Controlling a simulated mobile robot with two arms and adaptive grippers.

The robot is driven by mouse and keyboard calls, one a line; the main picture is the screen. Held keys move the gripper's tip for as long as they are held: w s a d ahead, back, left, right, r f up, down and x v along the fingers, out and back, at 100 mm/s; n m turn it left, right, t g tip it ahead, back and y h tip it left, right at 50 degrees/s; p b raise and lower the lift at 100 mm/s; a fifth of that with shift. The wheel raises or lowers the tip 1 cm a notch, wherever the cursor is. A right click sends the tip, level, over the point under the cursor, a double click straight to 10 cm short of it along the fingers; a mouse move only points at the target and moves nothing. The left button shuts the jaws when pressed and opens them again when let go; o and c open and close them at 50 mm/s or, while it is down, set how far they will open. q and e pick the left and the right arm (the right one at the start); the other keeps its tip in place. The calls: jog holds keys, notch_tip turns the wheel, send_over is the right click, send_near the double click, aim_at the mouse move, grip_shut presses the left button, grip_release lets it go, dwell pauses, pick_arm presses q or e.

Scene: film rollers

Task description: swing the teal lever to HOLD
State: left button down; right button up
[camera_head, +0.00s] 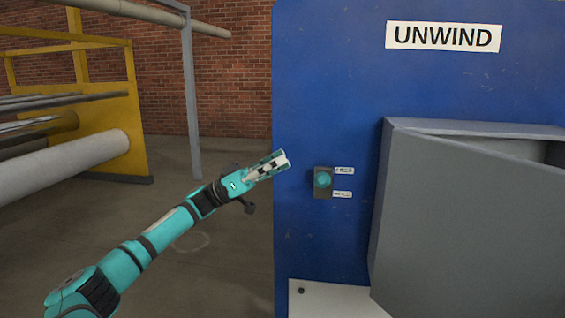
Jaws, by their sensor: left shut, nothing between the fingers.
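The teal lever (322,180) shows as a small round teal knob on a dark plate fixed to the blue panel. One small white label (344,171) is at the plate's upper right and another (342,194) at its lower right. Their print is too small to read surely, so I cannot tell which says HOLD or which way the lever points. My left gripper (281,162) is shut and empty, left of and slightly above the lever, apart from it in the picture. My right gripper is not in view.
The blue panel (330,90) carries an UNWIND sign (443,37). A grey box with a slanted door (470,230) juts out right of the lever. A yellow frame (136,110) with rollers (70,165) stands at left. Floor between frame and panel looks clear.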

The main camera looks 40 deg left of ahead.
pick_arm(q)
jog(key=p+x, duration=0.4)
jog(key=x, duration=0.4)
jog(key=f, duration=0.2)
jog(key=d+f, duration=0.1)
jog(key=f, duration=0.1)
jog(key=shift+s+p, duration=0.15)
jog(key=shift+p, duration=0.25)
jog(key=shift+f, duration=0.1)
notch_tip(320, 180, down, 12)
jog(key=s+d+m+g+h+b, duration=0.1)
jog(key=s+m+g+h+b, duration=0.1)
jog(key=m+g+b, duration=0.7)
jog(key=shift+d+m+g+h+b, duration=0.25)
jog(key=shift+m+h+b, duration=0.45)
jog(key=shift+m+b, duration=2.35)
jog(key=shift+s, duration=0.1)
